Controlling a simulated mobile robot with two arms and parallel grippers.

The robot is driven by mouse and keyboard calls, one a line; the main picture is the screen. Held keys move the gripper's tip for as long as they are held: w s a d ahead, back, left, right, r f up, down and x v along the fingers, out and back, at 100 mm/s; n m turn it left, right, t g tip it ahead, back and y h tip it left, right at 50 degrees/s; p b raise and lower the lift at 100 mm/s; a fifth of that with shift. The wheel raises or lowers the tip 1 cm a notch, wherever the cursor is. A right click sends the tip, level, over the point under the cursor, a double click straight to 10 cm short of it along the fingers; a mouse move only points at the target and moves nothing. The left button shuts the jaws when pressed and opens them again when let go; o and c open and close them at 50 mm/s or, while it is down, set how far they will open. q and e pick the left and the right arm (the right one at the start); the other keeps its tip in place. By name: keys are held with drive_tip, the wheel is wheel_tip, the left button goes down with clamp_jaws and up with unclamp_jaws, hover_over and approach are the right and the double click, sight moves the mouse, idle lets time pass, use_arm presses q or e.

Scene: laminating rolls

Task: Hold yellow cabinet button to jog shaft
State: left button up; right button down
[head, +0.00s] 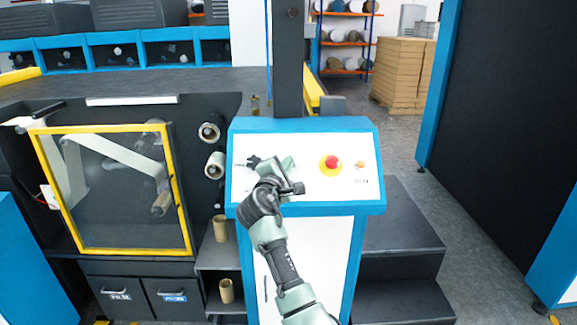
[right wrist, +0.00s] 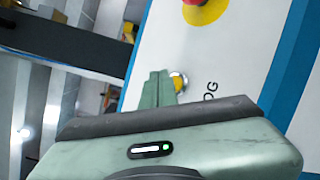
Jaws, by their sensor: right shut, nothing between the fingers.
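The control cabinet (head: 310,205) stands mid-picture with a white sloped panel in a blue frame. My right gripper (head: 288,163) is over the left part of the panel in the head view, hiding what lies under it. In the right wrist view its closed green fingers (right wrist: 158,88) reach the yellow button (right wrist: 180,83), which has a silvery rim. The fingers overlap the button's left side, so part of it is hidden. I cannot tell whether they press it. The letters "OG" (right wrist: 211,91) show beside it. My left gripper is not in view.
A red stop button on a yellow base (head: 331,164) and a small orange button (head: 360,165) sit right of my gripper. A yellow-framed machine window (head: 115,190) is at the left. Dark steps (head: 402,220) stand right of the cabinet.

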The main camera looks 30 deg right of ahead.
drive_tip(key=shift+w+f, duration=0.1)
drive_tip(key=shift+f, duration=0.05)
drive_tip(key=shift+w+d+f, duration=0.15)
drive_tip(key=shift+w, duration=0.05)
idle(0.3)
drive_tip(key=shift+w+d+f+b, duration=0.2)
drive_tip(key=shift+f+b, duration=0.1)
drive_tip(key=shift+b, duration=0.1)
idle(2.4)
drive_tip(key=shift+a+r, duration=0.1)
idle(0.9)
drive_tip(key=shift+s+a+r+p, duration=0.15)
drive_tip(key=shift+s+r+p, duration=0.25)
drive_tip(key=shift+p, duration=0.5)
drive_tip(key=shift+s+a+r, duration=0.1)
